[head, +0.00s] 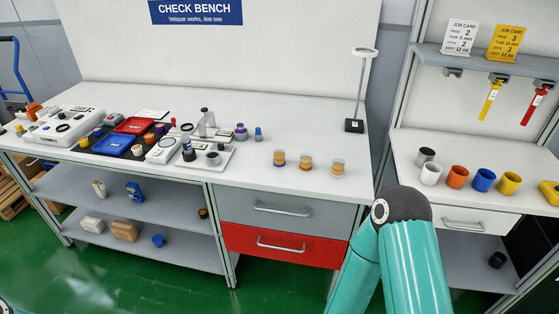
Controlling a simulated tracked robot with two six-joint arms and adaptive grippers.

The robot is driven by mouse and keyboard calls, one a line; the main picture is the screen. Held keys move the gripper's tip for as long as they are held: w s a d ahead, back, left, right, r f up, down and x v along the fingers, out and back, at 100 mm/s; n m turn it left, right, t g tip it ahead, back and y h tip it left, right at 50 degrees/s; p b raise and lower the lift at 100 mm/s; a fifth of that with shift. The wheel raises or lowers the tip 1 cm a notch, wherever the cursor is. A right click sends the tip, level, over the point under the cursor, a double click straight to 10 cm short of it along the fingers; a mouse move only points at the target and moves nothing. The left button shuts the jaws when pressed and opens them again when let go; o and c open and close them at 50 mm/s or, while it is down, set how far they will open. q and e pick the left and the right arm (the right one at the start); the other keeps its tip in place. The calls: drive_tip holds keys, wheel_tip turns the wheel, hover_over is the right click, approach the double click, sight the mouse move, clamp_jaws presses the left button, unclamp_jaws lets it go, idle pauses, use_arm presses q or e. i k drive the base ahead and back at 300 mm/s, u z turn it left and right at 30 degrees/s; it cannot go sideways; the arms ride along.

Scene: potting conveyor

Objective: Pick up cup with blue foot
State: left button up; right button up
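Three small clear cups with orange-brown contents stand in a row on the right part of the white check bench top (255,180). The left cup (279,158) seems to show blue at its foot. The middle cup (305,163) and the right cup (338,168) stand apart from it; their foot colours are too small to tell surely. My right arm rises teal at the lower right, in front of the bench, and its gripper is out of view. My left gripper is also out of view.
Instruments, a red tray (133,125) and a blue tray (113,144) crowd the bench's left side. A thin stand (354,126) is behind the cups. Several cups, including a blue one (483,180), stand on the right table. The bench front around the three cups is clear.

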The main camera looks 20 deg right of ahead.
sight(278, 155)
drive_tip(key=z, duration=0.05)
drive_tip(key=i, duration=0.9)
drive_tip(key=u, duration=0.1)
